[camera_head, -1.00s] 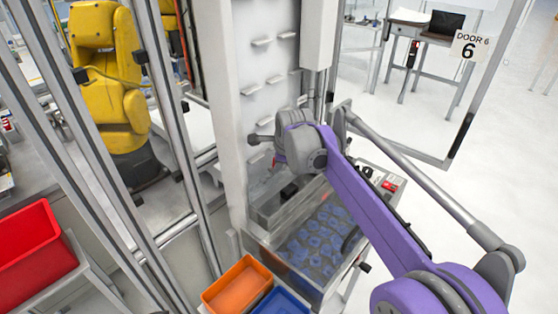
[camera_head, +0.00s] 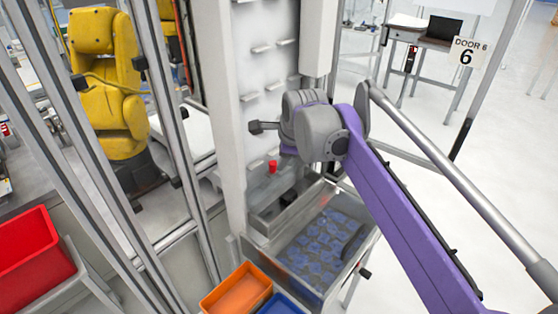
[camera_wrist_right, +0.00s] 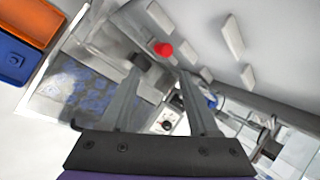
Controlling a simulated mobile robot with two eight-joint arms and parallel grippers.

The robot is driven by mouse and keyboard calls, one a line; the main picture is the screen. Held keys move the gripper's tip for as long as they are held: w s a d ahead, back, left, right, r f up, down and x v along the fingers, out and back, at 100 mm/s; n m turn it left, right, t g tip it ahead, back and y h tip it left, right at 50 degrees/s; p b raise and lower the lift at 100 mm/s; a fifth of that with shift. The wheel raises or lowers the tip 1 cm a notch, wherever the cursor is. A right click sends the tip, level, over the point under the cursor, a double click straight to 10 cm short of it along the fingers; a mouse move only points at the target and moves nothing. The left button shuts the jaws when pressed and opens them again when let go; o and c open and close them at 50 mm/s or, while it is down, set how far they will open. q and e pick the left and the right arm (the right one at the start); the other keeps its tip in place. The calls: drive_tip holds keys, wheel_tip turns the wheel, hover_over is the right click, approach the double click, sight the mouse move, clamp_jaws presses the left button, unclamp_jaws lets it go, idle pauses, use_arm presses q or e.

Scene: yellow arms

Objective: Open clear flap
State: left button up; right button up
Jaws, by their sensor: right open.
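A metal bin (camera_head: 262,253) stands at the foot of the white tower, with several blue parts (camera_head: 322,240) in it. They look hazy, as if seen through a clear sheet; I cannot make out the flap's edges or whether it is open. The bin also shows at left in the right wrist view (camera_wrist_right: 38,88). My right arm reaches in from the right over the bin's far side. In the right wrist view my right gripper (camera_wrist_right: 161,72) is open and empty, pointing towards a red knob (camera_wrist_right: 163,49). My left gripper is not in view.
The white tower (camera_head: 233,120) with small ledges rises behind the bin. An orange bin (camera_head: 237,288) and a blue bin (camera_head: 282,304) sit in front. A red bin (camera_head: 32,252) is at far left. Metal frame posts and a yellow robot arm (camera_head: 108,90) stand left.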

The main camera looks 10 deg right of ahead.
drive_tip(key=shift+s+r, duration=0.35)
drive_tip(key=shift+r, duration=0.25)
drive_tip(key=shift+n, duration=0.4)
drive_tip(key=c, duration=0.5)
drive_tip(key=shift+w+a+f+n, duration=0.1)
drive_tip(key=shift+a+f+n, duration=0.05)
drive_tip(key=shift+n, duration=0.65)
drive_tip(key=shift+c, duration=1.1)
drive_tip(key=shift+a+f+n+g, duration=0.1)
drive_tip(key=shift+a+n+g, duration=0.05)
drive_tip(key=shift+n, duration=0.45)
drive_tip(key=shift+a+n+g, duration=0.1)
drive_tip(key=shift+n+g, duration=0.05)
drive_tip(key=shift+n, duration=0.45)
clamp_jaws()
drive_tip(key=w+a+f+n, duration=0.1)
drive_tip(key=a+f+n, duration=0.1)
drive_tip(key=n, duration=0.6)
drive_tip(key=w+a+f+n+g+y+b, duration=0.1)
drive_tip(key=a+f+n, duration=0.1)
drive_tip(key=f+n, duration=0.3)
drive_tip(key=w+a+f+n+g+y, duration=0.1)
drive_tip(key=a+f+n, duration=0.2)
drive_tip(key=n, duration=0.7)
drive_tip(key=shift+w+f+n, duration=0.3)
drive_tip(key=shift+w+f, duration=0.1)
